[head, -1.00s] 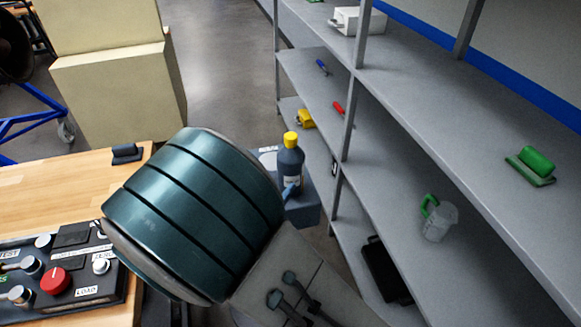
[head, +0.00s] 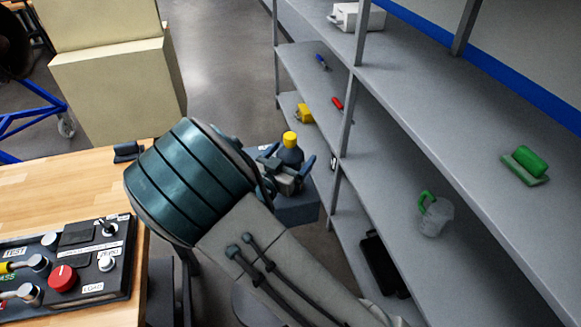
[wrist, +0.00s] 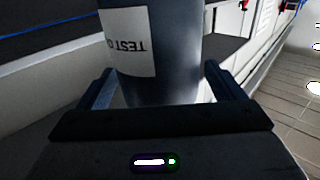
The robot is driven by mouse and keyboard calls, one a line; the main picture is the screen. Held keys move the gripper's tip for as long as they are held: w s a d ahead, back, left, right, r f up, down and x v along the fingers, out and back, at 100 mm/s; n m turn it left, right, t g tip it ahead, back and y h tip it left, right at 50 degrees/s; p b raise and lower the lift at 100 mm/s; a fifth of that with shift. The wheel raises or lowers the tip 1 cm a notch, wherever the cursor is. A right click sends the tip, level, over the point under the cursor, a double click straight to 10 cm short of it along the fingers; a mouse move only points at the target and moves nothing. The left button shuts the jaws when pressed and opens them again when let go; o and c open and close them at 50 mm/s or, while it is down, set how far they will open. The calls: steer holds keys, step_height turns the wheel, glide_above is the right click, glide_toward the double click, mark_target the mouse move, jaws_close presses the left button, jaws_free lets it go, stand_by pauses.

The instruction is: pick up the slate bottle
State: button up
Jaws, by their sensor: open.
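The slate bottle (head: 290,153) with a yellow cap stands upright on a dark blue-grey box-like stand in the middle of the head view. My gripper (head: 290,174) is in front of it there and hides its lower part. In the wrist view the bottle (wrist: 178,55) fills the upper middle, with a white label reading "TEST" upside down. My gripper (wrist: 165,90) is open in that view, with one blue finger on each side of the bottle. Gaps show between the fingers and the bottle, so it is not gripped.
The blue-grey stand (head: 297,210) is under the bottle. A wooden table (head: 60,190) with a control panel (head: 70,262) is at left.

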mark_target(289, 148)
steer(key=c, duration=1.5)
steer(key=shift+r, duration=0.1)
steer(key=shift+r, duration=0.85)
steer(key=shift+s+d+r+b, duration=0.1)
steer(key=shift+d+r+b, duration=0.1)
steer(key=shift+r, duration=0.4)
steer(key=shift+s+d+r+b, duration=0.1)
steer(key=shift+r+b, duration=0.1)
steer(key=shift+r, duration=0.4)
steer(key=s+d+r, duration=0.2)
steer(key=d, duration=0.1)
steer(key=s+d+r, duration=0.1)
steer(key=d+r, duration=0.1)
steer(key=d, duration=0.1)
steer(key=s+d+r, duration=0.2)
steer(key=d, duration=0.1)
steer(key=shift+s+d+r+b, duration=0.25)
steer(key=shift+s+r+b, duration=0.05)
steer(key=shift+r+b, duration=0.05)
